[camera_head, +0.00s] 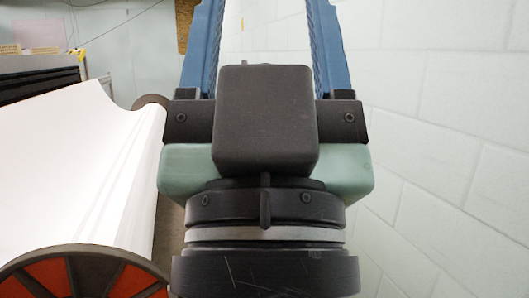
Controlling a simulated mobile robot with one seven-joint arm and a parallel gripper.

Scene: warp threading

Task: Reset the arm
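My gripper (263,22) fills the middle of the camera_head view, with its dark wrist and pale green body below and two blue fingers reaching up. The fingers stand wide apart, and only the pale wall shows between their visible parts. Their tips are cut off by the top edge, so I cannot see what lies at them.
A large white roll or sheet (75,165) lies to the left, close beside my gripper. A wheel-like flange (85,270) with orange panels is at its near end. Dark stacked layers (40,78) lie behind. A pale block wall (450,130) is on the right.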

